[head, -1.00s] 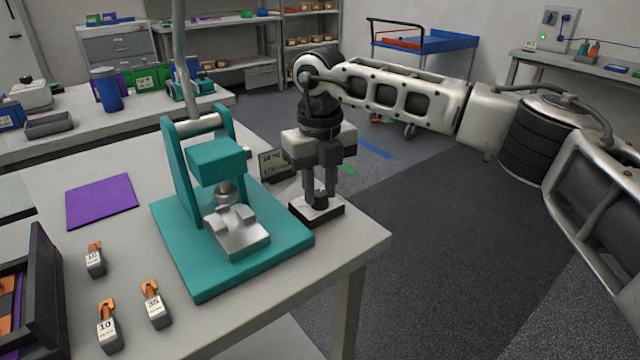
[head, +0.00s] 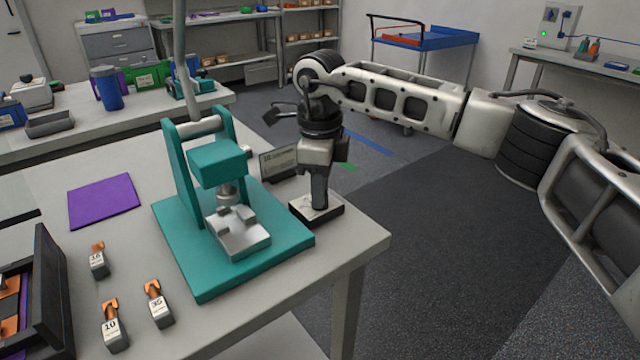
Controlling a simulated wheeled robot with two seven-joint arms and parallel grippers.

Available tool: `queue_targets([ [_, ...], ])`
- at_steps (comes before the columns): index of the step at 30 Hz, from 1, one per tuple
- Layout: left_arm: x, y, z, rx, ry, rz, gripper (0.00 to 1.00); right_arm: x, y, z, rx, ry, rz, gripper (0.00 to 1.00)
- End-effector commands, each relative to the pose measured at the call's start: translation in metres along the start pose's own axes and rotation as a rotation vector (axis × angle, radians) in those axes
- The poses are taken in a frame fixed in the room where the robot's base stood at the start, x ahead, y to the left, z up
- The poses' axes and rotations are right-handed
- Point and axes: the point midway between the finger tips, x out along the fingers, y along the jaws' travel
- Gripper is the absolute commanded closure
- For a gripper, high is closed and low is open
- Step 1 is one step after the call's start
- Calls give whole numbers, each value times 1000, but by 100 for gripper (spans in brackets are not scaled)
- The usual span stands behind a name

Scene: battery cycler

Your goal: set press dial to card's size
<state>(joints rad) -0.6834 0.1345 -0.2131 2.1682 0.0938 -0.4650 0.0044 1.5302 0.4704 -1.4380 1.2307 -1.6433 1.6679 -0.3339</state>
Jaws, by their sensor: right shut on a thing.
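The teal press (head: 217,165) stands on its teal base near the table's right edge. The dial box (head: 304,215), black with a light top, sits beside the base at the table's right edge. My right gripper (head: 320,203) points straight down over this box and is shut on the dial knob, which its fingers hide. The dial's pointer and marks cannot be read. A small dark-framed card (head: 277,163) stands behind the dial, partly behind the press; its print is too small to read surely. My left gripper is not in view.
Several orange-topped labelled blocks, one marked 10 (head: 114,328), stand at the table's front left. A black-walled tray (head: 50,290) is at the left edge. A purple mat (head: 103,201) lies behind them. Bare table surrounds the blocks.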

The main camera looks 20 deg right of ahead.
Motion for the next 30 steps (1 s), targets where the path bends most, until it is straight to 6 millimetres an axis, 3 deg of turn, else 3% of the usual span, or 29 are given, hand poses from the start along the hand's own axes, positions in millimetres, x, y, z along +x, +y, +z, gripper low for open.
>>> queue_targets([
  [15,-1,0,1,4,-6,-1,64,-2,0,1,-335,-5,-3,96],
  [30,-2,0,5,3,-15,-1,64,-2,0,1,-396,-6,-4,96],
])
